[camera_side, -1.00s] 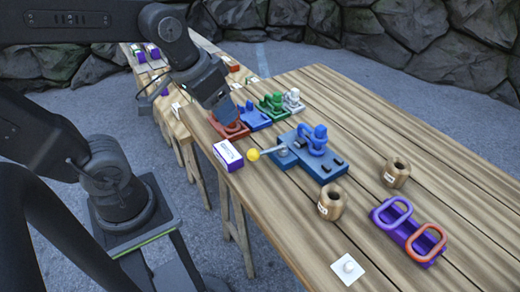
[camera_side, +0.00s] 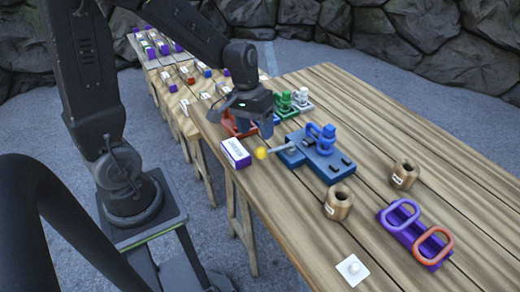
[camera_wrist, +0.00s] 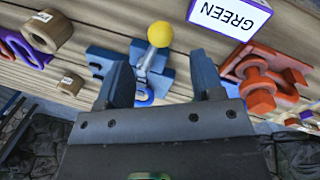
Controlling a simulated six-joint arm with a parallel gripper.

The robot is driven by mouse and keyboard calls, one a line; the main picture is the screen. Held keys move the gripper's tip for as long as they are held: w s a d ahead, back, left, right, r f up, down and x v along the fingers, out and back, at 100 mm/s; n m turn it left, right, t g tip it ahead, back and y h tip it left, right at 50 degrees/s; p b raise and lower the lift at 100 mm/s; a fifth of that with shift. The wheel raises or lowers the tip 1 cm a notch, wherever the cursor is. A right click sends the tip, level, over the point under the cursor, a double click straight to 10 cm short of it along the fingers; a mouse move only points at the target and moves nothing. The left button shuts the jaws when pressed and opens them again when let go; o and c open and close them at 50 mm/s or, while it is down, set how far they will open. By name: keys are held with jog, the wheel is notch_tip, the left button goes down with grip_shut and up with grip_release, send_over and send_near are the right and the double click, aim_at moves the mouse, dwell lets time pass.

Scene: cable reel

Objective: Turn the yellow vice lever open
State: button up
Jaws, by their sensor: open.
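The yellow lever knob (camera_side: 261,153) is at the end of a grey lever arm that joins the blue vice (camera_side: 318,158) on the wooden table. In the wrist view the yellow knob (camera_wrist: 160,34) lies beyond my fingertips, roughly between them, with the grey lever running down toward the blue vice base (camera_wrist: 100,60). My gripper (camera_side: 258,125) is above the table, behind the knob in the side view, and touches nothing that I can see. It is open and empty, with its two blue fingers apart in the wrist view (camera_wrist: 160,85).
A purple-and-white box labelled GREEN (camera_wrist: 230,15) stands close to the knob. Red (camera_side: 230,124), green (camera_side: 284,105) and white (camera_side: 302,98) fixtures are behind. Table front is mostly clear.

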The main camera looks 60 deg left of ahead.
aim_at(260, 149)
jog(key=f, duration=0.2)
jog(key=d+f, duration=0.1)
jog(key=f, duration=0.4)
jog(key=shift+w+d, duration=0.15)
jog(key=shift+w, duration=0.1)
jog(key=shift+c, duration=0.3)
grip_shut()
